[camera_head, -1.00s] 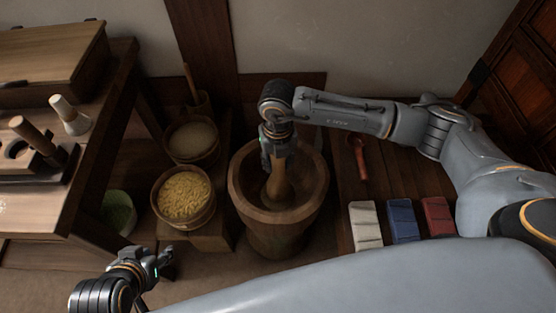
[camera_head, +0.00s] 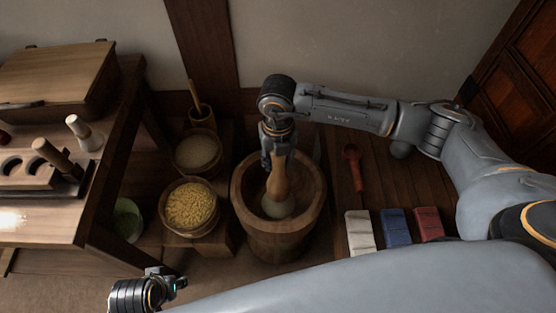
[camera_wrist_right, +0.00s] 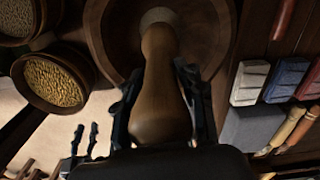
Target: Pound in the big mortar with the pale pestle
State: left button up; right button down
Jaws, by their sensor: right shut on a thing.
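The big mortar (camera_head: 307,208) is a wide wooden bowl on the floor, in the middle of the head view. Its rim also shows in the right wrist view (camera_wrist_right: 103,40). The pale pestle (camera_head: 279,182) is light wood with a paler foot, and stands tilted slightly inside the mortar. My right gripper (camera_head: 279,160) is shut on its upper part; in the right wrist view its fingers flank the pestle (camera_wrist_right: 160,85). Whether the foot touches the mortar's bottom I cannot tell. My left gripper (camera_head: 172,283) is low at the left, empty; its fingers look apart in the right wrist view (camera_wrist_right: 84,135).
A bowl of yellow grain (camera_head: 190,205) and a bowl of paler grain (camera_head: 197,152) stand left of the mortar. A wooden table (camera_head: 105,190) is further left. White (camera_head: 359,232), blue (camera_head: 396,227) and red blocks (camera_head: 428,223) and a red spoon (camera_head: 355,172) lie right.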

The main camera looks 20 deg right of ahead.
pick_arm(q)
jog(key=shift+f, duration=1.15)
pick_arm(e)
jog(key=shift+r, duration=0.5)
